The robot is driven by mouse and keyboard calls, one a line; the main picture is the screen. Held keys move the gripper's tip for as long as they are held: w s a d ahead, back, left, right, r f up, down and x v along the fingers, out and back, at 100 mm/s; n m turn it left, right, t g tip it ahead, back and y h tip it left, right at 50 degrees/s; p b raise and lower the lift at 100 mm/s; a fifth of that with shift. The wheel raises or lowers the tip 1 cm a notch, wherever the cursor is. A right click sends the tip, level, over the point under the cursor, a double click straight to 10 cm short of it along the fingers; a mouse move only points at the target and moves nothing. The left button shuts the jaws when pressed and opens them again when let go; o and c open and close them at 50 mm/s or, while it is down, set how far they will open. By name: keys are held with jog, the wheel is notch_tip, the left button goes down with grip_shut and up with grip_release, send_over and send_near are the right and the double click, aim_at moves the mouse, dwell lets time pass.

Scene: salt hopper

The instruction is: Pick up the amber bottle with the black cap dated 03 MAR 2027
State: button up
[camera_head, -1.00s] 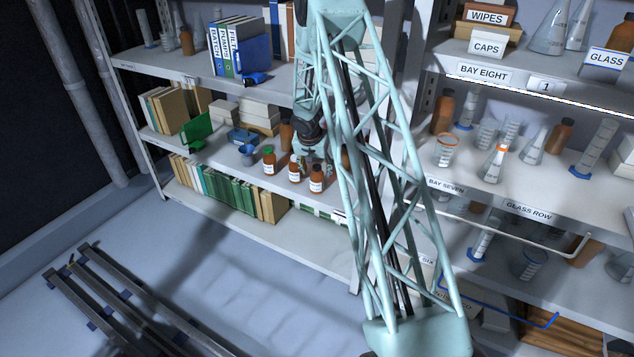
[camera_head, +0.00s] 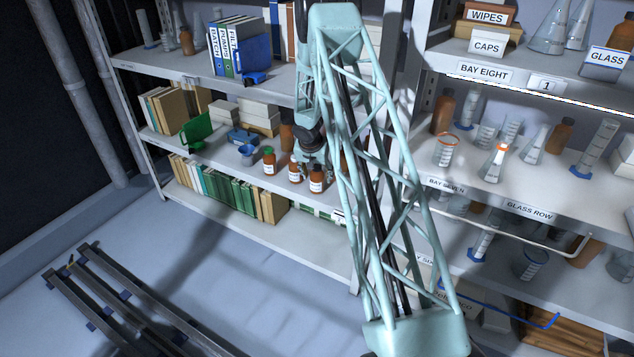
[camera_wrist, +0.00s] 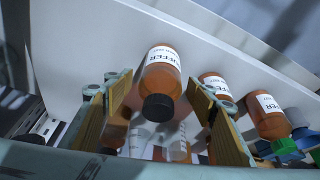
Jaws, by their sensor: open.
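Three amber bottles with white labels stand in a row on the middle shelf of the left rack. The right one (camera_head: 316,181) is beneath my gripper (camera_head: 316,160). The middle one (camera_head: 295,174) is partly hidden by my gripper, and the left one (camera_head: 268,163) has a green cap. In the wrist view, an amber bottle with a black cap (camera_wrist: 160,72) lies between the open fingers of my gripper (camera_wrist: 160,84), with no clear contact. Its label reads "...FFER"; the date is not legible. Two more labelled amber bottles (camera_wrist: 216,86) (camera_wrist: 266,116) stand to its right.
A blue cup (camera_head: 247,154), blue tray (camera_head: 243,136) and white boxes (camera_head: 260,118) are left of and behind the bottles. More amber bottles stand behind. The shelf above (camera_head: 200,68) holds binders. The right rack (camera_head: 540,205) holds glassware.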

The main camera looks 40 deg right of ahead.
jog(key=shift+w+d+f, duration=0.1)
jog(key=shift+d+f, duration=0.05)
jog(key=shift+f, duration=0.25)
jog(key=shift+c, duration=0.2)
jog(key=c, duration=1.1)
